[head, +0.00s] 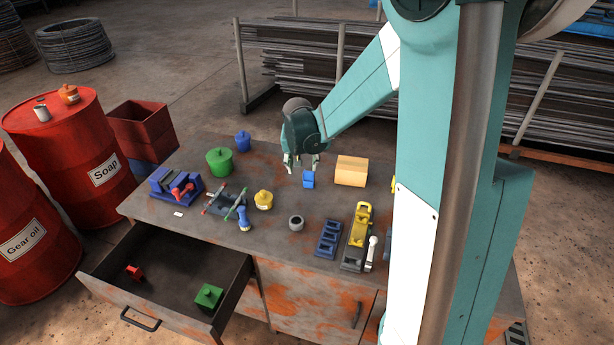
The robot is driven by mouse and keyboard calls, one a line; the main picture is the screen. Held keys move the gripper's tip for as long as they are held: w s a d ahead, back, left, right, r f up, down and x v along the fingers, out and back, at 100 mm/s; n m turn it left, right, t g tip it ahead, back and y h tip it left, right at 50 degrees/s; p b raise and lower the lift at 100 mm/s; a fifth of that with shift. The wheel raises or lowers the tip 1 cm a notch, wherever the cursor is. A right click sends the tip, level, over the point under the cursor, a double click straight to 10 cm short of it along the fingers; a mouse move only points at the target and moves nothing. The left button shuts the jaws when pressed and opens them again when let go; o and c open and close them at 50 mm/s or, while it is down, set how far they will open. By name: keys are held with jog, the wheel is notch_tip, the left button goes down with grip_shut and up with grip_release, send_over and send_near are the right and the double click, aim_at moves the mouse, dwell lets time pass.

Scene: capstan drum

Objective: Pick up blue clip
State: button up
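A small bright blue block-like piece (308,180), which looks like the blue clip, is on the worn grey and rust-orange workbench (270,185), near the middle of its top. My gripper (302,168) points down just behind and above it in the picture. Its two light fingertips are spread apart, with nothing visible between them. The blue piece appears just below and in front of the fingertips. I cannot tell how large the gap is, or whether they touch.
A tan wooden block (351,171) stands just right of the blue piece. Left are a green pot (220,161), a blue pot (243,141) and a yellow pot (263,200). A grey ring (296,222) and yellow tool (359,224) are nearer. An open drawer (165,275) juts out front.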

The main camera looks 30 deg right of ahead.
jog(key=m+p, duration=0.1)
jog(key=p, duration=0.1)
send_over(308, 173)
jog(key=s+a, duration=0.1)
jog(key=s, duration=0.1)
notch_tip(308, 173, down, 6)
jog(key=shift+w+r, duration=0.1)
jog(key=shift+r, duration=0.1)
jog(key=shift+f, duration=0.15)
jog(key=shift+b+x, duration=0.4)
jog(key=shift+x, duration=0.8)
jog(key=shift+b+x, duration=0.3)
jog(key=shift+x, duration=2.25)
jog(key=shift+s, duration=0.2)
jog(key=c, duration=0.9)
